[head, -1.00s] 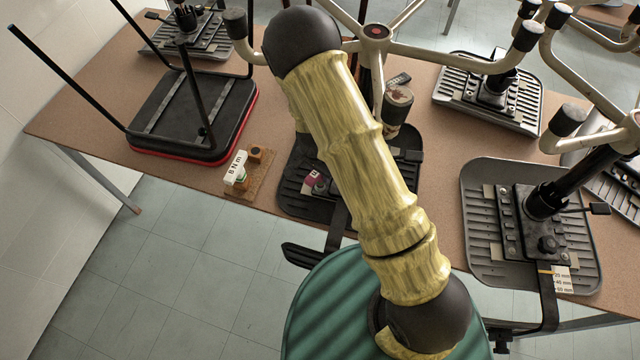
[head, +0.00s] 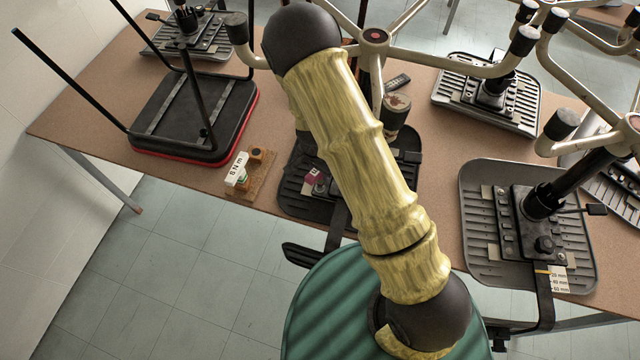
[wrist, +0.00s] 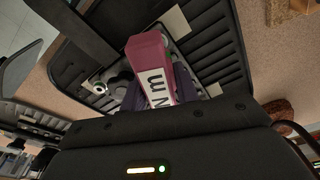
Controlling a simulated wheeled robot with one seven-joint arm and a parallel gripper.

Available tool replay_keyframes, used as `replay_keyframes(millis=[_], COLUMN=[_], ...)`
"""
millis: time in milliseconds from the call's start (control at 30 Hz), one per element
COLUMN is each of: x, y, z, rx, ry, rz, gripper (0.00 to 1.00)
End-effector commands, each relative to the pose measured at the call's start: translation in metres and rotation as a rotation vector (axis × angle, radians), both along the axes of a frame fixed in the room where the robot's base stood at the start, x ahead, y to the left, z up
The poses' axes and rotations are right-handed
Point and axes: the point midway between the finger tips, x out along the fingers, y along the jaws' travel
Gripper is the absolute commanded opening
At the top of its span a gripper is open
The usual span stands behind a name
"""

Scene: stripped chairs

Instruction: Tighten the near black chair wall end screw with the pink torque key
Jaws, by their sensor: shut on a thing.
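The pink torque key (wrist: 155,75), with a white label reading "N m", is in the jaws of my gripper (wrist: 158,90) in the wrist view. Its pink top also shows in the head view (head: 313,177), over the left part of the near black chair (head: 295,203). This chair lies upside down, its ribbed dark underside also filling much of the wrist view (wrist: 215,45). The key and jaws are over the mounting plate; the screw beneath cannot be made out, nor whether the key's tip is seated. My arm hides much of the chair in the head view.
A wooden block (head: 258,172) with a white-handled 8 N m key (head: 237,170) stands left of the chair. A red-edged black chair (head: 195,115) lies further left. A grey chair (head: 480,240) lies right. Metal chair legs (head: 440,62) rise behind my arm.

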Motion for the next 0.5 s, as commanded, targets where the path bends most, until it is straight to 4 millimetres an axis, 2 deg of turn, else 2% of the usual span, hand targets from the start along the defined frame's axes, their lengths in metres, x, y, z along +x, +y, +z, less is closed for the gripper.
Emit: replay_keyframes(millis=[500], x=[0.0], y=[0.0], z=[0.014], rx=[0.001], ry=[-0.001], rz=[0.0], gripper=[0.0])
